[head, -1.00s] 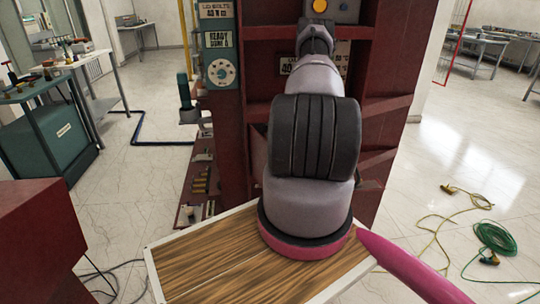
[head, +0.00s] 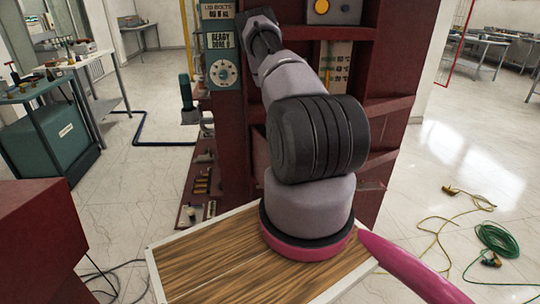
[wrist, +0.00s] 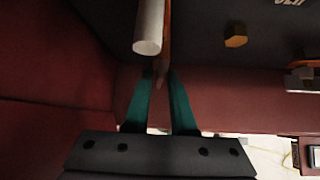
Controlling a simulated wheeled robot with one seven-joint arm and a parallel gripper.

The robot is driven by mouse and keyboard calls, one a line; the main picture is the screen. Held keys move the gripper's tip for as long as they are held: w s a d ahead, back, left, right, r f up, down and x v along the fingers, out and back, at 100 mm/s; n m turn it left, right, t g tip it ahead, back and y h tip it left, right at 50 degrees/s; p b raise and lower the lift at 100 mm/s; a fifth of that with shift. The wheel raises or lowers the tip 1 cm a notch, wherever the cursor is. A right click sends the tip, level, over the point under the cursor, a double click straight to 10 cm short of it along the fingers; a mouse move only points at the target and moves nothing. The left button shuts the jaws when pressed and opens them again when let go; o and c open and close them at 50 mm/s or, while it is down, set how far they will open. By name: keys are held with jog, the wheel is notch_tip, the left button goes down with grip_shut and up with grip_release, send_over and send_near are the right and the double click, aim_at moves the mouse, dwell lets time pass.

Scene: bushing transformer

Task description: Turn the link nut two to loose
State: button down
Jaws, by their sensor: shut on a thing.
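In the wrist view, my gripper (wrist: 161,78) has two teal fingers pointing away from the camera, close together. Between their tips is a small copper-brown piece (wrist: 162,73), dark and partly hidden; whether it is link nut two I cannot tell. A copper-coloured strip (wrist: 167,38) runs up from there beside a pale cylinder (wrist: 149,30). A gold hexagonal nut (wrist: 236,36) sits apart on the dark surface to the right. In the head view, my arm reaches to the upper left of the red cabinet (head: 232,130), and the fingers are hidden.
A dial panel (head: 223,70) is on the cabinet's left post. A wooden-topped board (head: 205,265) lies below my arm. A teal bench (head: 50,130) stands left, and a green cable coil (head: 497,238) lies on the floor at right.

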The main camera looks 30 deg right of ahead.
dwell(0.3)
jog(key=c, duration=1)
grip_release()
jog(key=shift+d, duration=0.15)
